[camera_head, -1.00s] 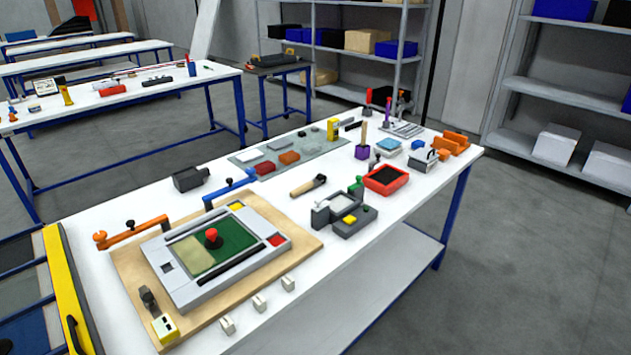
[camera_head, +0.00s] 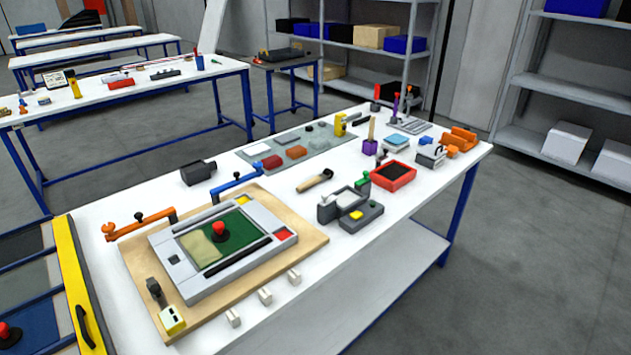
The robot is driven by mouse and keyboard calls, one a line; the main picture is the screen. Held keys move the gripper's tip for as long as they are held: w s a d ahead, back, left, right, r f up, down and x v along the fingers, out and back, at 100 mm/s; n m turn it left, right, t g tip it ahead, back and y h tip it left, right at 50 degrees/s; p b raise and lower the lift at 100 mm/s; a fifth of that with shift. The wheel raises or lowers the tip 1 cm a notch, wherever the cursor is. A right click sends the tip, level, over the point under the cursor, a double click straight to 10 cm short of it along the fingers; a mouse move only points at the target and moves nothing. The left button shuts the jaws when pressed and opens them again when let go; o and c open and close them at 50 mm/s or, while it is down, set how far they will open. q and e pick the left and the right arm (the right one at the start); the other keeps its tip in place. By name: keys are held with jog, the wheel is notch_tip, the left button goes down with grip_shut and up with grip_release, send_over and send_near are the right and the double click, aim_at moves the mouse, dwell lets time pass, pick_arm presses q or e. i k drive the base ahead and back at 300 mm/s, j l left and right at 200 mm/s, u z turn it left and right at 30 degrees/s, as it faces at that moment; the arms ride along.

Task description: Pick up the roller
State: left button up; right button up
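A short tool with a light wooden handle and a black head (camera_head: 315,181) lies on the white workbench (camera_head: 352,262), near its middle. It looks like the roller, but it is too small to be sure. It lies flat, with its black end pointing away to the right. Bare tabletop surrounds it. Neither of my grippers is in view.
A wooden board with a grey framed panel (camera_head: 222,250) and red knob fills the near left. Grey blocks (camera_head: 349,210) and a red tray (camera_head: 393,176) stand right of the tool. A grey mat (camera_head: 322,143) with small parts lies behind. Shelves (camera_head: 565,90) stand beyond.

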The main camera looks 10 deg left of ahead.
aim_at(327, 172)
jog(key=i+l+u, duration=0.1)
jog(key=i+l, duration=0.15)
jog(key=i+l+u, duration=0.1)
jog(key=i+l, duration=0.15)
jog(key=l, duration=0.15)
jog(key=i+l+u, duration=0.1)
jog(key=i+l, duration=0.15)
jog(key=l, duration=0.15)
jog(key=i+l+u, duration=0.1)
jog(key=i+l, duration=0.15)
jog(key=l, duration=0.1)
